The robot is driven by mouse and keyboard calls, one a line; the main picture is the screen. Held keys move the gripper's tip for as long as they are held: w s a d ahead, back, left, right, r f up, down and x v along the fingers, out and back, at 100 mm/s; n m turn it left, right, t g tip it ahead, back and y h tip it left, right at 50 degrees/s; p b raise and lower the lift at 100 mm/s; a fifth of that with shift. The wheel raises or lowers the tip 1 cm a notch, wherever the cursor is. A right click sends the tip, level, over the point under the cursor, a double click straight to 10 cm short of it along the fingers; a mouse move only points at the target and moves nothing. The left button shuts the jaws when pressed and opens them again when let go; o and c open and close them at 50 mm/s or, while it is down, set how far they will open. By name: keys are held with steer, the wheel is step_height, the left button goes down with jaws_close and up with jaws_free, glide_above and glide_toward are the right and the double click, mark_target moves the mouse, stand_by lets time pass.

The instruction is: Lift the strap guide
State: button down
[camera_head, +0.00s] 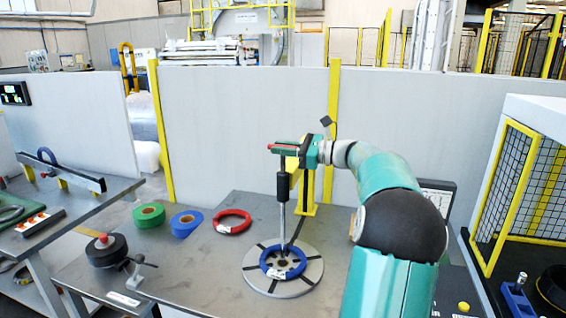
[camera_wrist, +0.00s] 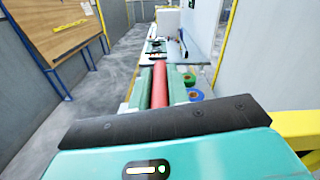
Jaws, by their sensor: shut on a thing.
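My gripper (camera_head: 285,148) is shut on a red bar, which lies between its green fingers. In the wrist view the red bar (camera_wrist: 159,85) runs forward between both fingers, touching them. I take it to be the handle of the strap guide. A black sleeve on a metal rod (camera_head: 283,187) hangs below the fingers; I take it as part of the guide. The rod reaches down to a blue coil (camera_head: 283,263) lying on a round grey turntable (camera_head: 252,277) with dark slots. Whether the rod's foot touches the turntable is unclear.
A yellow post (camera_head: 308,185) stands right behind my gripper. A red ring (camera_head: 233,221), a blue roll (camera_head: 185,224), a green roll (camera_head: 149,214) and a black reel (camera_head: 106,251) rest on the grey table (camera_head: 205,270). A yellow-framed mesh cage (camera_head: 515,190) stands at the right.

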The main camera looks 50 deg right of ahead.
step_height(320, 180, up, 18)
stand_by(0.3)
steer(key=c, duration=1.5)
jaws_free()
steer(key=shift+d, duration=0.1)
steer(key=shift+o, duration=0.7)
steer(key=shift+f, duration=0.1)
steer(key=v, duration=1.3)
steer(key=shift+s, duration=0.35)
steer(key=shift+s+d, duration=0.1)
steer(key=shift+d, duration=0.1)
